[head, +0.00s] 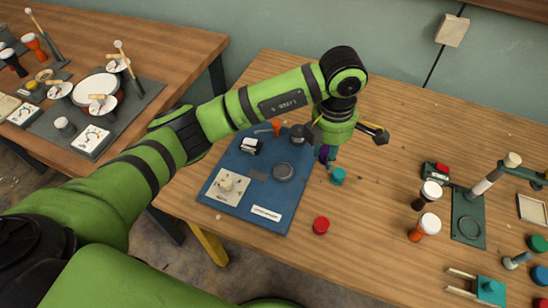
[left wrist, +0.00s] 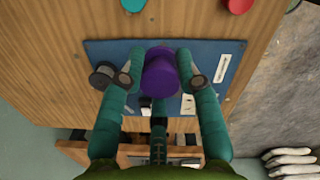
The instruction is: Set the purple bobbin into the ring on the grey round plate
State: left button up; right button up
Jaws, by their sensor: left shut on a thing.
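The purple bobbin (head: 324,154) is in my left gripper (head: 329,146), just off the right edge of the blue board (head: 239,160). In the left wrist view the purple bobbin (left wrist: 160,76) sits between both fingertips of my left gripper (left wrist: 160,80), which is shut on it. The bobbin appears held above the table. The grey round plate (head: 283,172) lies on the blue board, left of and a little below the bobbin in the head view. A ring-like rim shows on it. The plate cannot be made out in the wrist view. My right gripper is not in view.
A black spool (left wrist: 103,76) stands near the gripper. A teal piece (head: 338,176) and a red piece (head: 320,225) lie right of the board. Goblet drums (head: 425,226) and a green stand (head: 469,218) are further right. Bare table lies between.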

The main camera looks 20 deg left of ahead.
aim_at(283, 171)
pick_arm(q)
jog(key=a+f+p, duration=0.1)
jog(key=a+f, duration=0.1)
jog(key=a, duration=0.1)
jog(key=a+f+p, duration=0.1)
jog(key=a+f, duration=0.1)
jog(key=a, duration=0.1)
jog(key=a+f+p, duration=0.1)
jog(key=a, duration=0.2)
jog(key=shift+w+a+f, duration=0.2)
jog(key=shift+a+f, duration=0.35)
jog(key=shift+f+p, duration=0.4)
notch_tip(283, 171, down, 3)
jog(key=shift+f+p, duration=0.1)
jog(key=shift+p, duration=0.4)
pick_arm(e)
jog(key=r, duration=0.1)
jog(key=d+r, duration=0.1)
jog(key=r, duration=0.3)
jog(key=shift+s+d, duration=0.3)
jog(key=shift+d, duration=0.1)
